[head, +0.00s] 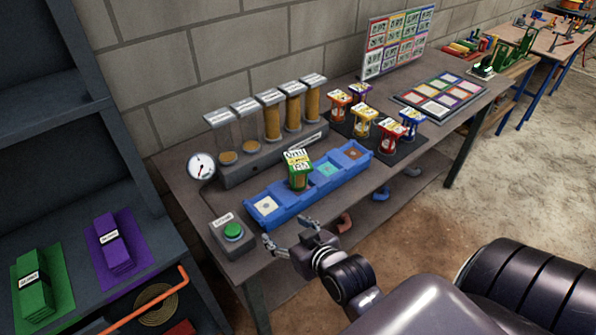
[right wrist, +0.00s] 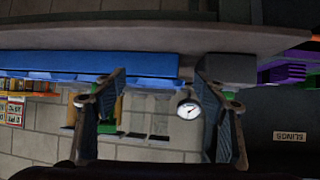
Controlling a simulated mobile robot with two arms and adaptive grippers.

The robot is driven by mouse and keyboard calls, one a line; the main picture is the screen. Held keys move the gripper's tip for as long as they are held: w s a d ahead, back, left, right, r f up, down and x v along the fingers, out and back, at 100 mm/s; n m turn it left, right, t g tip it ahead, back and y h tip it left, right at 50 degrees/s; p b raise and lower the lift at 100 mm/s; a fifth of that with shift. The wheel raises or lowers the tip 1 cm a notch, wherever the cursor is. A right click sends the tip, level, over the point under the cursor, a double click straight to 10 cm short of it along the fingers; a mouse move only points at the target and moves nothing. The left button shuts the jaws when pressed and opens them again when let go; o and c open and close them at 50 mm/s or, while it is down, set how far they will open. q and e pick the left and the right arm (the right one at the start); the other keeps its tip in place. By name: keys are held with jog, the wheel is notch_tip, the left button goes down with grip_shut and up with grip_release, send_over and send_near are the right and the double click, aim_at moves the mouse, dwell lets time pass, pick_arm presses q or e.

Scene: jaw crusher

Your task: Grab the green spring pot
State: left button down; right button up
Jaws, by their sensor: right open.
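The green spring pot (head: 299,177), with a white and yellow labelled top, stands upright in a compartment of the long blue tray (head: 287,212) on the bench. My right gripper (head: 287,233) is open and empty, at the bench's front edge, in front of the tray and apart from the pot. In the right wrist view, its two fingers (right wrist: 160,88) are spread, with the blue tray (right wrist: 150,63) beyond them. A bit of green shows there behind the left finger, mostly hidden; I cannot tell surely that it is the pot. My left gripper is not in view.
A box with a green button (head: 233,232) stands left of the tray. A dial gauge (head: 201,167) and a rack of clear tubes (head: 271,120) stand behind. Several red, yellow and blue pots (head: 363,126) stand on a dark mat. A shelf (head: 120,297) stands left of the bench.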

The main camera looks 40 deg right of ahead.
aim_at(298, 160)
jog(key=w+d+r+m+t+h, duration=0.1)
jog(key=w+d+r+t, duration=0.1)
jog(key=w+d+r, duration=0.1)
jog(key=shift+w+d, duration=0.15)
jog(key=shift+d, duration=0.05)
jog(key=d+r+t+h, duration=0.1)
jog(key=d, duration=0.1)
jog(key=w+d+r+m+t+h, duration=0.1)
jog(key=r, duration=0.1)
jog(key=d+r+m+t+h, duration=0.1)
jog(key=d, duration=0.1)
jog(key=shift+w+d+r+h, duration=0.25)
jog(key=shift+d+r+h, duration=0.05)
jog(key=shift+d+r, duration=0.05)
jog(key=shift+w+d+r, duration=0.15)
jog(key=shift+d, duration=0.05)
jog(key=shift+b+x, duration=0.4)
jog(key=shift+x, duration=0.4)
jog(key=shift+r+b+x, duration=0.15)
jog(key=shift+b+x, duration=0.45)
jog(key=shift+x, duration=0.9)
jog(key=shift+r+b+x, duration=0.15)
jog(key=shift+b+x, duration=0.45)
jog(key=shift+x, duration=0.85)
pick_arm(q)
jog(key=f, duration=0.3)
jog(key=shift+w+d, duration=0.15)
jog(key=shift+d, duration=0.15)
pick_arm(e)
jog(key=shift+d, duration=0.1)
